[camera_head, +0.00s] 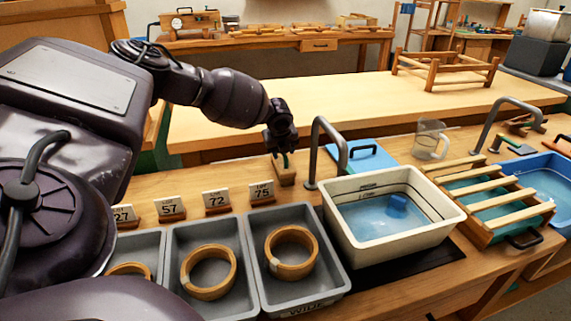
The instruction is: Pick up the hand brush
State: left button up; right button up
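My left gripper (281,148) is at the end of the dark arm coming in from the left, pointing down over the back of the workbench. Directly below it is a small wooden block-like thing (285,176) with a thin green upright part at its top. It may be the hand brush or a holder for it; I cannot tell which. The green part reaches up to the fingertips, but I cannot tell whether they grip it. The fingers are dark and small, so their opening is unclear. My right gripper is not in view.
A tall curved tap (322,150) stands just right of the gripper, behind a white water basin (440,213). Grey trays (335,283) with wooden rings and numbered cards (216,200) are in front. A slatted rack (490,200) and a clear jug (430,140) are to the right.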

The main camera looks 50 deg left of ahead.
pick_arm(q)
jog(key=shift+w+a+f, duration=0.1)
jog(key=shift+f, duration=0.35)
jog(key=shift+r, duration=0.15)
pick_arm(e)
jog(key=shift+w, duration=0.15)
pick_arm(q)
grip_shut()
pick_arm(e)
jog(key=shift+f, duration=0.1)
pick_arm(q)
jog(key=shift+r, duration=0.15)
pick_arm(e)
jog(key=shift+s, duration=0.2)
pick_arm(q)
notch_tip(320, 180, up, 20)
jog(key=p, duration=0.3)
jog(key=shift+p, duration=0.4)
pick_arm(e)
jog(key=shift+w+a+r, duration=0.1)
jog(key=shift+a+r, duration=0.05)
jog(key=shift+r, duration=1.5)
